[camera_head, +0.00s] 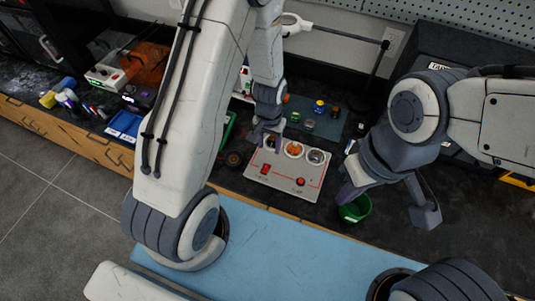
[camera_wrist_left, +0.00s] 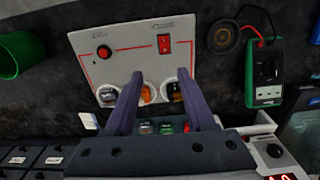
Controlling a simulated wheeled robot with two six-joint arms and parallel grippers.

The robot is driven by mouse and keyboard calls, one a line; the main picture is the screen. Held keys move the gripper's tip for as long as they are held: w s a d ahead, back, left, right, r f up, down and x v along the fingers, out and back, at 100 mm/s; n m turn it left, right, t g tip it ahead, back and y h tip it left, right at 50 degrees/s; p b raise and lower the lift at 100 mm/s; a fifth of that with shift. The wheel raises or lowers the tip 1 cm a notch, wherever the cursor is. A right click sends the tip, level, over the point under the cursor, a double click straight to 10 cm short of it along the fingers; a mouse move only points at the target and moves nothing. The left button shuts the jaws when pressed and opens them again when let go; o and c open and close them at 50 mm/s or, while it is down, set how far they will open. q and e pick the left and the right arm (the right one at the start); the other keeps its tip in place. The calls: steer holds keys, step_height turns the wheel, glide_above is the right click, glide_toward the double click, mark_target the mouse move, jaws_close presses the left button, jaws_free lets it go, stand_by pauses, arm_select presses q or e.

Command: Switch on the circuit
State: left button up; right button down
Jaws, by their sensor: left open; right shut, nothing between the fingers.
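A grey circuit panel (camera_head: 249,172) lies on the dark bench; it also fills the upper middle of the left wrist view (camera_wrist_left: 128,66). On it are a red rocker switch (camera_head: 265,169) (camera_wrist_left: 164,43), a red round button (camera_head: 300,181) (camera_wrist_left: 103,51) and three round sockets along its far edge. The middle socket (camera_head: 293,149) holds something orange; the end socket (camera_head: 316,156) looks grey. My left gripper (camera_head: 266,136) is open and empty over the panel's far-left edge, its fingertips (camera_wrist_left: 160,75) near the sockets. My right gripper (camera_head: 391,207) is empty, right of the panel.
A green cup (camera_head: 355,208) stands by my right gripper. A blue mat (camera_head: 330,120) with several small coloured parts lies behind the panel. A green multimeter (camera_wrist_left: 265,72) and a dark round object (camera_head: 233,159) lie left of the panel. A blue surface (camera_head: 280,256) is in front.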

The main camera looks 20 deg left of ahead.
mark_target(266, 166)
arm_select(q)
steer(key=f, duration=0.4)
steer(key=f+p, duration=0.1)
steer(key=f, duration=0.2)
steer(key=a+f+p, duration=0.1)
steer(key=f, duration=0.3)
steer(key=shift+f, duration=0.35)
